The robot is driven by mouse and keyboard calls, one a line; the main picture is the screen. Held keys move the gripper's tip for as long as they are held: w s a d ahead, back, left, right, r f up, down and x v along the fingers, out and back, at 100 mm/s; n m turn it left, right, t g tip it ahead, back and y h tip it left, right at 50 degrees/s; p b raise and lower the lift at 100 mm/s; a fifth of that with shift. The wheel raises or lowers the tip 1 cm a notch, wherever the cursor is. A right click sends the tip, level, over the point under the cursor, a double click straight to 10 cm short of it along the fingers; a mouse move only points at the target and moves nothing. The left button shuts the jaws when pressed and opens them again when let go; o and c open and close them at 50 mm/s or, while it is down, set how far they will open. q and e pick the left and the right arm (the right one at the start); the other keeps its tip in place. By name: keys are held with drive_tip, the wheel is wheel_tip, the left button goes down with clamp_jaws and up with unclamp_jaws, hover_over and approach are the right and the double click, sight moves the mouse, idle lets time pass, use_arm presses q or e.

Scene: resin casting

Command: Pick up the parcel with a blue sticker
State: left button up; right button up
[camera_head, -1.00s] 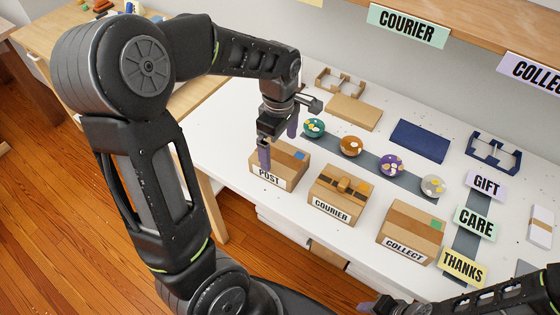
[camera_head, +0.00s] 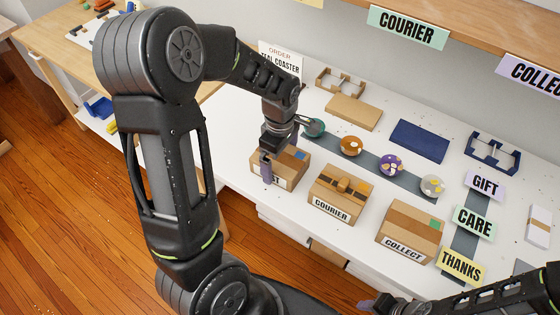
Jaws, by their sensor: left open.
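The parcel with a blue sticker (camera_head: 294,170) is a brown box on the white table, its front label partly covered by my gripper. Its blue sticker (camera_head: 301,154) shows on the top right. My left gripper (camera_head: 280,159) is open and points down at this parcel. One finger is in front of the parcel's left front side; the other is largely hidden by the wrist. Whether the fingers touch the box I cannot tell. My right gripper (camera_head: 378,304) is at the bottom edge, away from the parcel, its jaws unclear.
The COURIER parcel (camera_head: 348,203) and the COLLECT parcel (camera_head: 403,246), with a green sticker (camera_head: 436,224), stand to the right. Several round coasters lie on a grey strip (camera_head: 371,158) behind. A flat brown box (camera_head: 353,112) and a blue one (camera_head: 420,141) lie further back.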

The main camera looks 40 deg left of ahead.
idle(0.4)
use_arm(q)
drive_tip(key=c, duration=1.5)
drive_tip(key=shift+o, duration=0.2)
drive_tip(key=shift+r, duration=0.15)
wheel_tip(320, 180, up, 10)
drive_tip(key=shift+f+b, duration=0.1)
drive_tip(key=shift+b, duration=0.2)
